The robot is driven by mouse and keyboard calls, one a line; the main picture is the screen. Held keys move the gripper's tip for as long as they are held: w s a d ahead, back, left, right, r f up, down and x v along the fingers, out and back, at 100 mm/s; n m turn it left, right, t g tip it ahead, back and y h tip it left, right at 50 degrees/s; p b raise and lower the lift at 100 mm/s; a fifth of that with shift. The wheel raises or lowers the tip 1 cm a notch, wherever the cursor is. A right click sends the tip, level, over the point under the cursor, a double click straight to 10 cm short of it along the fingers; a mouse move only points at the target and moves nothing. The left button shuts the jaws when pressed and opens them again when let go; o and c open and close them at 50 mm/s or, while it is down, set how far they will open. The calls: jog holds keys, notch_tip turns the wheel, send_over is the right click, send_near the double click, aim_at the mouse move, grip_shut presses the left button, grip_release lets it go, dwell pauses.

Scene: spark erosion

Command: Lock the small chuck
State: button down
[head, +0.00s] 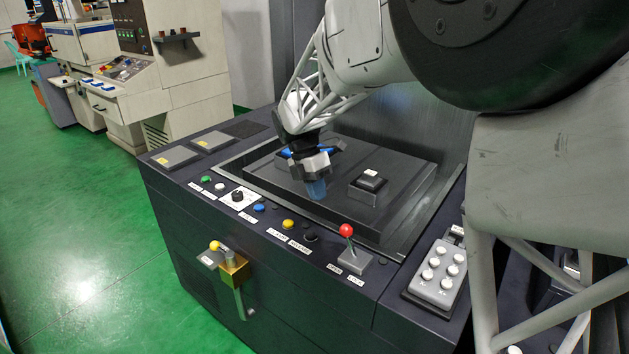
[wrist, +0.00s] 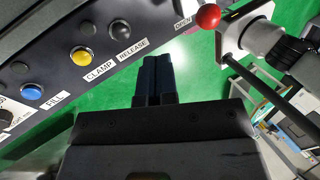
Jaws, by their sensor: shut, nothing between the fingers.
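A lever with a red ball knob (head: 347,230) stands on a grey base (head: 355,261) at the panel's front edge. Its labels seem to read OPEN on the left and LOCK on the right. The lever looks near upright, leaning slightly left. The red knob (wrist: 208,16) also shows at the top of the wrist view, near an OPEN label. A small dark block with a white top (head: 371,178) sits on the machine bed; I cannot tell if it is the chuck. My gripper (head: 316,189) is shut and empty, above the bed's front side, left of the lever. Its blue fingertips (wrist: 153,72) are together.
A yellow button (head: 288,224) labelled CLAMP and a black button (head: 311,236) labelled RELEASE lie left of the lever. A blue button (head: 259,207) is further left. A grey keypad (head: 437,272) is to the right. A brass valve (head: 234,270) sticks out in front.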

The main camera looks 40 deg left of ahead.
jog(key=d+f, duration=0.4)
jog(key=d, duration=0.2)
jog(key=shift+s+f, duration=0.3)
jog(key=shift+s, duration=0.15)
jog(key=shift+d+r+y, duration=0.35)
jog(key=shift+d+y, duration=0.15)
jog(key=shift+d, duration=0.05)
dwell(0.6)
jog(key=shift+d+r+y, duration=0.4)
jog(key=shift+d+y, duration=0.35)
jog(key=shift+y, duration=0.05)
jog(key=shift+d+r+y, duration=0.2)
jog(key=shift+d+y, duration=0.6)
jog(key=shift+d+r+y, duration=0.15)
jog(key=shift+d+y, duration=0.65)
jog(key=shift+d+f, duration=0.1)
jog(key=shift+d, duration=1.95)
